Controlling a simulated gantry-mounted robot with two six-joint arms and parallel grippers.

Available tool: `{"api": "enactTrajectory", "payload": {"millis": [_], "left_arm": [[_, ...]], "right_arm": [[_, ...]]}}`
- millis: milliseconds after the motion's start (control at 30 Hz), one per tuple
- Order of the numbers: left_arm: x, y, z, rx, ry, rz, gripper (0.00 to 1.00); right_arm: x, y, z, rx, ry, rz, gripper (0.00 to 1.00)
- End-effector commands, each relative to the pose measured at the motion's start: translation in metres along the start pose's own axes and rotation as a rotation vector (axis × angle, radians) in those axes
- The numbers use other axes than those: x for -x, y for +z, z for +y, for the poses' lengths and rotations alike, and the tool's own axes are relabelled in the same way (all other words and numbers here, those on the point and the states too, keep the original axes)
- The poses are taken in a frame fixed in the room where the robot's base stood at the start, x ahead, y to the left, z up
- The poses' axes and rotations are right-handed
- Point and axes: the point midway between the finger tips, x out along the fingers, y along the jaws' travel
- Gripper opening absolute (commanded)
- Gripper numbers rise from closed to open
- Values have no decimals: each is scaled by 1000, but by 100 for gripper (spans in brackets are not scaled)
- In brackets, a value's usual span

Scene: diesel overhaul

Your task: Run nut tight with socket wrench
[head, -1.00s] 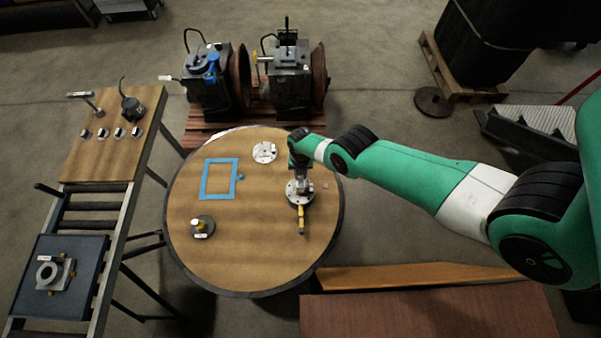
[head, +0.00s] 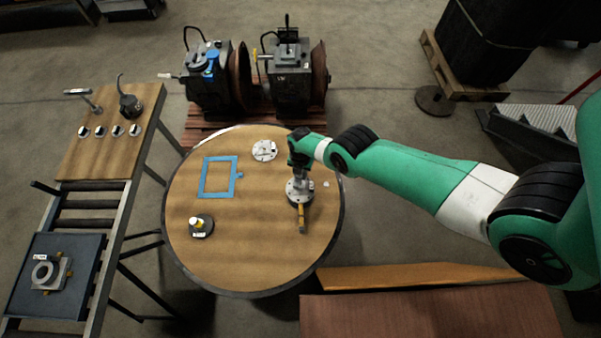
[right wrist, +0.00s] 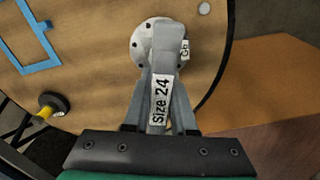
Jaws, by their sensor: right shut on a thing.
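My right gripper (head: 298,178) is over the round table and shut on a grey socket wrench labelled "Size 24" (right wrist: 160,100). The wrench lies between both fingers in the right wrist view. Its far end is over a round, light metal flange (right wrist: 140,45) with holes, on the tabletop. In the head view the flange (head: 299,193) sits below the gripper, with a yellow-brown part (head: 301,217) sticking out toward the front. The nut and the socket's fit on it are hidden. My left gripper is not in view.
The round table (head: 250,255) also holds a blue frame (head: 204,178), a light disc (head: 264,151) and a dark-based piece with a yellow top (head: 201,226). A bench with tools and a roller conveyor with a tray (head: 22,280) stand left. The table's front is clear.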

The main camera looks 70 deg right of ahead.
Motion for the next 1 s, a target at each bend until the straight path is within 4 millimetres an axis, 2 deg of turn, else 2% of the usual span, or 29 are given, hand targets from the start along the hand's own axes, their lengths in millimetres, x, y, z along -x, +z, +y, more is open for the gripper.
{"api": "enactTrajectory", "payload": {"millis": [1000], "left_arm": [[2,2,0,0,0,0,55]], "right_arm": [[-2,0,1,-2097,1,0,0]]}}
